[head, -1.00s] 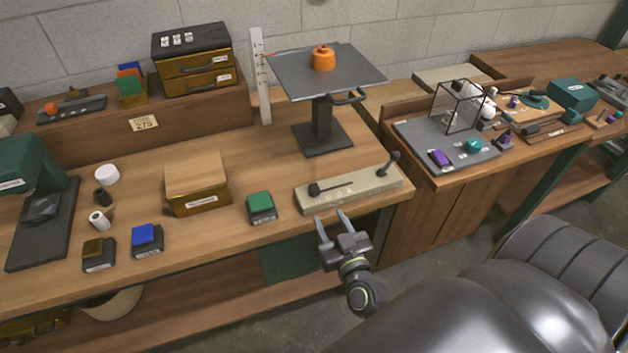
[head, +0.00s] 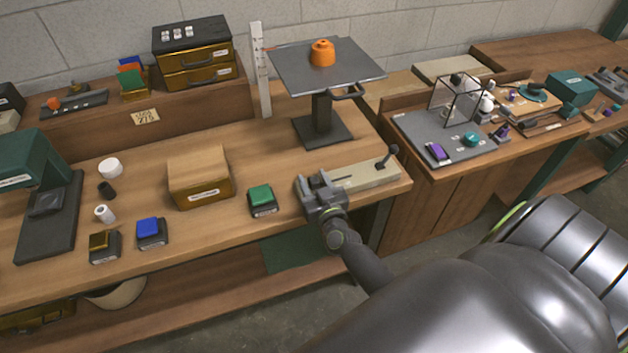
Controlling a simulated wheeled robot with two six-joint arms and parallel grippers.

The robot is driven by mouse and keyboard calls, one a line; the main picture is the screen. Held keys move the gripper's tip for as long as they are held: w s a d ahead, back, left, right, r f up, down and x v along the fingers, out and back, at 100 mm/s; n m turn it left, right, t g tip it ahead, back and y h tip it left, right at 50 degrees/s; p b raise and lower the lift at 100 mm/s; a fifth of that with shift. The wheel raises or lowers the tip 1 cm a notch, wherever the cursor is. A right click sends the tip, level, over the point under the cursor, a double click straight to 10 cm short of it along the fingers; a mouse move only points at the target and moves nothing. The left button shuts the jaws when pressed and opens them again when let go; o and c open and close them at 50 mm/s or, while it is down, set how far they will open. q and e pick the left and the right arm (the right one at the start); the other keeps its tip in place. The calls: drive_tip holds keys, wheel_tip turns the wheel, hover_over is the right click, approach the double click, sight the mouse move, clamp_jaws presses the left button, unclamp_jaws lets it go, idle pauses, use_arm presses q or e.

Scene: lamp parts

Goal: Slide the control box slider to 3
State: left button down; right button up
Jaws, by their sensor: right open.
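The control box (head: 368,177) is a long, low beige box at the front right of the wooden bench. A black lever with a round knob (head: 392,151) stands up at its right end. My right gripper (head: 311,180) is open over the left end of the box. It hides that end, including the dark slider knob and most of the number marks, so I cannot tell whether the fingers touch the knob or which mark it is at. My left gripper is not in view.
A green stamp-like block (head: 262,200) sits just left of the box. A black stand (head: 322,128) with an orange piece (head: 322,53) on its plate rises behind. A tan-topped box (head: 199,178) stands further left. The bench's front edge runs close by the gripper.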

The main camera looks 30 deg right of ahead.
sight(347, 177)
drive_tip(key=shift+c, duration=0.2)
clamp_jaws()
drive_tip(key=d, duration=0.3)
drive_tip(key=s+d, duration=0.1)
drive_tip(key=d, duration=0.2)
drive_tip(key=s+d, duration=0.1)
drive_tip(key=d, duration=0.2)
drive_tip(key=shift+s, duration=0.1)
drive_tip(key=shift+c, duration=1.5)
unclamp_jaws()
drive_tip(key=o, duration=0.3)
drive_tip(key=shift+d, duration=0.2)
drive_tip(key=shift+o, duration=0.2)
drive_tip(key=shift+a, duration=0.1)
